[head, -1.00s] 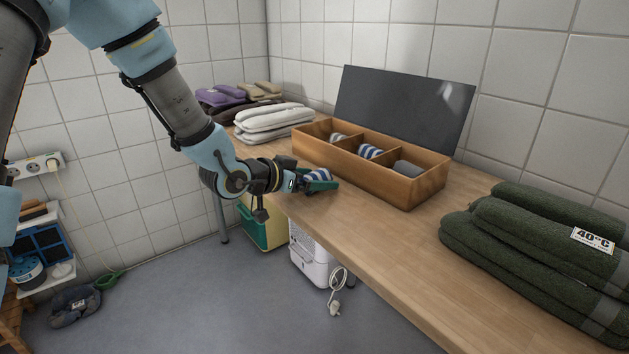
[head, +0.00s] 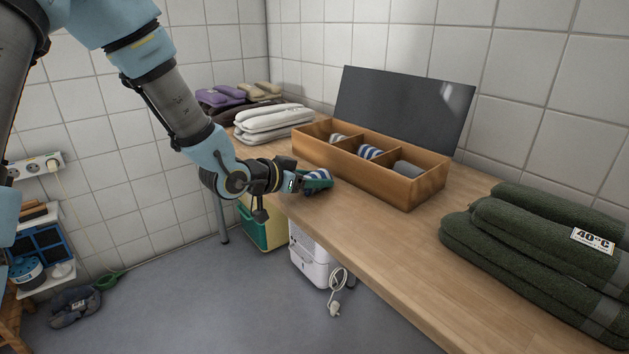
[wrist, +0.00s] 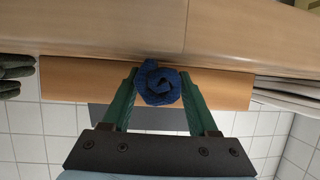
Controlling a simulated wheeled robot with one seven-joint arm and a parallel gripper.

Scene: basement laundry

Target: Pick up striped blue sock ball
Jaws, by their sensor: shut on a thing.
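The striped blue sock ball (head: 317,178) is blue and white in the head view, at the counter's front edge in front of the wooden box. In the wrist view its rolled, dark blue end (wrist: 158,82) shows between the green fingers. My gripper (head: 318,182) is shut on it, with one finger on each side (wrist: 158,95). I cannot tell whether the ball still touches the counter. Another blue-striped roll (head: 369,152) lies in the box's middle compartment.
The open wooden box (head: 378,178) has a dark raised lid (head: 403,108) and holds a grey roll (head: 408,169) at right. Folded light towels (head: 272,122) lie at left, dark green towels (head: 540,240) at right. The counter (head: 420,245) between is clear.

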